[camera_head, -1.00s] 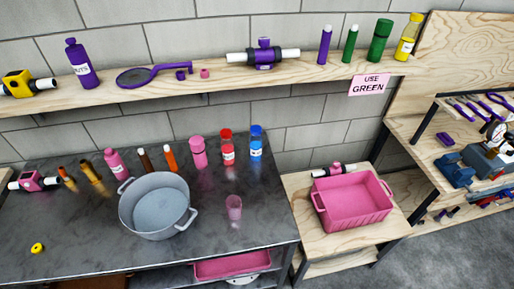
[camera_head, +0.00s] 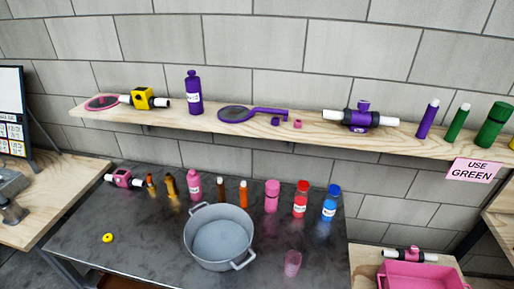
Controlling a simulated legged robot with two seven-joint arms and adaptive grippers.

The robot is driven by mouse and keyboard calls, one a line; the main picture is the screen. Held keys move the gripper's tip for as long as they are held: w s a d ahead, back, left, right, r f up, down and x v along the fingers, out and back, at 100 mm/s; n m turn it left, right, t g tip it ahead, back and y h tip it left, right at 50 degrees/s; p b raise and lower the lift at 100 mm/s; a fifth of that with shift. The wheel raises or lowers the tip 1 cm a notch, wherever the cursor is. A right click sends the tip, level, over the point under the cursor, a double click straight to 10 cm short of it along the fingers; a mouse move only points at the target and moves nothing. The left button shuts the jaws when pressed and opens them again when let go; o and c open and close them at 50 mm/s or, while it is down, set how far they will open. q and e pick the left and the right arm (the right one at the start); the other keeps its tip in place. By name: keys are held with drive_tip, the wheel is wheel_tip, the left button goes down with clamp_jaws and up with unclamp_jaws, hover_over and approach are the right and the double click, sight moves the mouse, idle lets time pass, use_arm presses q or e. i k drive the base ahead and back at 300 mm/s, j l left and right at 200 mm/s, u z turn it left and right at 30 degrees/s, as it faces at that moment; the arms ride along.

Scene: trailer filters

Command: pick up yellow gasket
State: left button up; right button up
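The yellow gasket (camera_head: 107,238) is a small yellow ring with a dark centre. It lies flat on the left part of the dark metal table (camera_head: 150,255), apart from the other things there. Neither of my grippers shows in the head view, so I cannot see their state.
A grey pot (camera_head: 219,237) stands right of the gasket. Behind are a pink valve (camera_head: 123,178) and several bottles, including a pink bottle (camera_head: 194,186). A wooden shelf (camera_head: 300,133) runs along the wall above. The table around the gasket is clear.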

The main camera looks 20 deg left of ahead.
sight(108, 238)
drive_tip(key=u, duration=2.3)
